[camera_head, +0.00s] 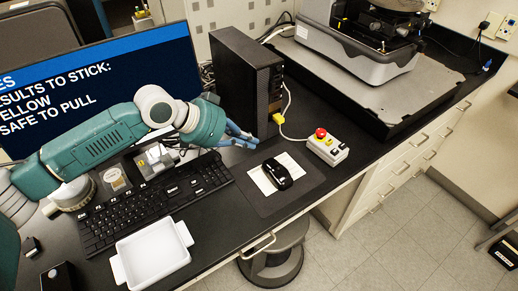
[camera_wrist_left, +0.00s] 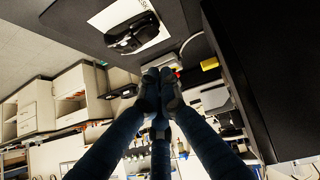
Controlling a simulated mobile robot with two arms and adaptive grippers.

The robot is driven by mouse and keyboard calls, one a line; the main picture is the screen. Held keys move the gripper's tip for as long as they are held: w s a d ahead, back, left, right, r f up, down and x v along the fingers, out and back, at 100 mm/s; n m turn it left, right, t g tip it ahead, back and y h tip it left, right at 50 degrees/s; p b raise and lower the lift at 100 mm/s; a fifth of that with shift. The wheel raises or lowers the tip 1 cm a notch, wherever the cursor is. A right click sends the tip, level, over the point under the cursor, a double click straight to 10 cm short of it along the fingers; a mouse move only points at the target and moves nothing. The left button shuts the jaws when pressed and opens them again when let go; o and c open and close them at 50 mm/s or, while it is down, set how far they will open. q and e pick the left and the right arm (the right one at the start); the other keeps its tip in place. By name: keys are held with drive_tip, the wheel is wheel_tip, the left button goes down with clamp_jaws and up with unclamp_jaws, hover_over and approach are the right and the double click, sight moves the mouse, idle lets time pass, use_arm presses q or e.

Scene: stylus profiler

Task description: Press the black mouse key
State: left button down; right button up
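The black mouse (camera_head: 277,174) lies on a white sheet (camera_head: 263,182) on a dark mouse pad (camera_head: 252,198), right of the keyboard. It also shows upside down at the top of the left wrist view (camera_wrist_left: 132,34). My left gripper (camera_head: 247,142) is up and left of the mouse in the head view, beside the black computer tower, and apart from the mouse. Its blue fingertips (camera_wrist_left: 161,84) come together in the left wrist view with nothing seen between them. My right gripper is in neither view.
A black keyboard (camera_head: 155,203) and a white tray (camera_head: 152,254) lie to the left. The black tower (camera_head: 245,78) stands behind the gripper. A control box with a red button (camera_head: 328,147) stands right of the mouse. The desk's front edge is close to the pad.

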use_arm(q)
drive_tip(key=v, duration=0.2)
drive_tip(key=shift+a+r, duration=0.2)
idle(0.6)
